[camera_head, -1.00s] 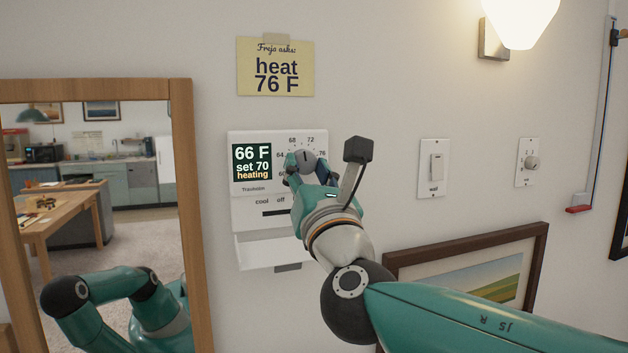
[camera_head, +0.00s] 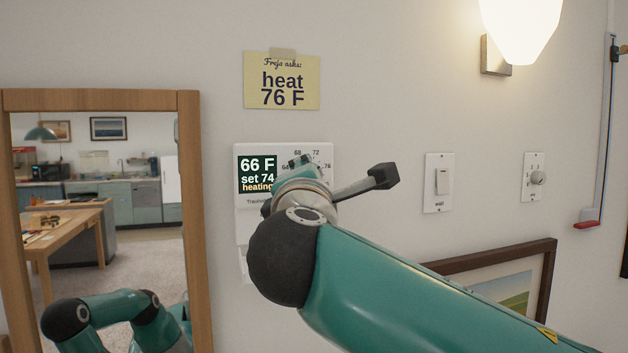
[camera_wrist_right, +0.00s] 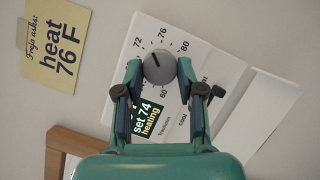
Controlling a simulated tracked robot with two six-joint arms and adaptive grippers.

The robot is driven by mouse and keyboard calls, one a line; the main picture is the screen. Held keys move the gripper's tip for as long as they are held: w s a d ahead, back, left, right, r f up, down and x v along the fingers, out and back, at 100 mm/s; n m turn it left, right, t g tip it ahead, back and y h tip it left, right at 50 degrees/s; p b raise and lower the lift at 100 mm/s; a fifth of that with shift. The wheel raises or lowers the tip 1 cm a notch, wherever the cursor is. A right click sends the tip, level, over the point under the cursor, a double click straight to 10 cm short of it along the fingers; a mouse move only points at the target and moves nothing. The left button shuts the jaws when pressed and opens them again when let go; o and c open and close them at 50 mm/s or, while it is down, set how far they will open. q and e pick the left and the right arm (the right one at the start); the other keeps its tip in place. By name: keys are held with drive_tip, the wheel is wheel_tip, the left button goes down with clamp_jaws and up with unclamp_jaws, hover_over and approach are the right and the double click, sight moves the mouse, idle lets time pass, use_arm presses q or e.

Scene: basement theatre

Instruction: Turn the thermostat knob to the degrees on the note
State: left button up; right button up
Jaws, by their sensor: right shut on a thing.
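The yellow note (camera_head: 282,80) is taped to the wall and reads "Freja asks: heat 76 F"; it also shows in the right wrist view (camera_wrist_right: 55,45). Below it is the white thermostat (camera_head: 325,150). Its display (camera_head: 257,174) reads 66 F, set 74, heating. My right gripper (camera_head: 298,166) is at the dial, and my wrist covers most of the thermostat's lower part. In the right wrist view, my right gripper (camera_wrist_right: 158,76) is shut on the round grey knob (camera_wrist_right: 159,68), one finger on each side. The knob's dark mark points between 72 and 76. My left gripper is not in view.
A wood-framed mirror (camera_head: 190,200) stands at left, reflecting a kitchen and a teal arm.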

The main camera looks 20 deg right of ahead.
drive_tip(key=shift+r+m+g+p, duration=0.1)
drive_tip(key=shift+m+g+p, duration=0.85)
drive_tip(key=shift+m, duration=1.55)
drive_tip(key=shift+g, duration=0.25)
drive_tip(key=o, duration=1.1)
drive_tip(key=shift+d, duration=0.15)
drive_tip(key=shift+o, duration=0.2)
drive_tip(key=shift+s, duration=0.1)
